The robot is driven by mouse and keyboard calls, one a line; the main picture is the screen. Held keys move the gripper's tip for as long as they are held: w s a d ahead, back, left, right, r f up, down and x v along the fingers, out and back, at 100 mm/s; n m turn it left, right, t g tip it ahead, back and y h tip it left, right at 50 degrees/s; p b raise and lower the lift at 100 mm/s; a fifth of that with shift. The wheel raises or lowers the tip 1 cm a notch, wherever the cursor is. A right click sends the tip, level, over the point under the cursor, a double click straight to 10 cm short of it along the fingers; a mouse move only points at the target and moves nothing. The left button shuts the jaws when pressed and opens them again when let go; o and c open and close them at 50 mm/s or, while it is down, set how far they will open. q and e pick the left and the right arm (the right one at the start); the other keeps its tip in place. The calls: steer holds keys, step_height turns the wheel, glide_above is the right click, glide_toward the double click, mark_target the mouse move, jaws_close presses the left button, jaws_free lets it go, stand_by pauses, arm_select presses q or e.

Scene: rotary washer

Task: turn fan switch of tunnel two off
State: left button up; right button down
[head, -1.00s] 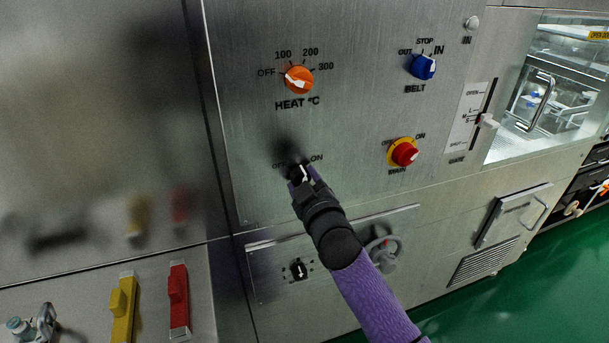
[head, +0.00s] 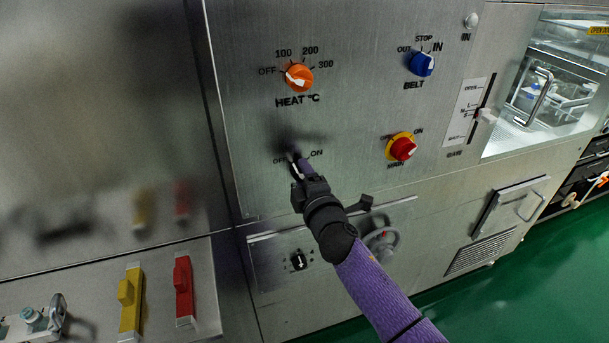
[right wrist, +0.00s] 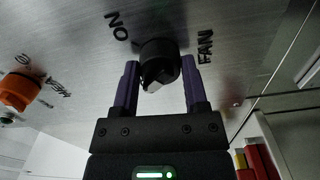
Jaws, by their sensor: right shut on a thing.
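The fan switch is a black round knob (right wrist: 160,68) on the steel panel, with the words ON and FAN beside it in the right wrist view. My right gripper (right wrist: 159,63) has one purple finger on each side of the knob and is shut on it. In the head view my right gripper (head: 298,160) is at the panel between the OFF and ON marks, below the orange heat knob (head: 298,76). It hides most of the fan switch there, so the pointer's exact direction is unclear. My left gripper is not in view.
A blue belt knob (head: 422,64) and a red-and-yellow main switch (head: 401,148) are to the right. A small black switch (head: 299,260) and a grey handwheel (head: 383,243) are below. Yellow (head: 130,293) and red (head: 184,287) handles stand at lower left.

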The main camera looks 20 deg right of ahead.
steer(key=shift+n, duration=0.6)
steer(key=shift+c, duration=0.5)
jaws_free()
steer(key=s+p, duration=0.2)
steer(key=s, duration=0.8)
steer(key=shift+d, duration=0.2)
steer(key=shift+f, duration=0.1)
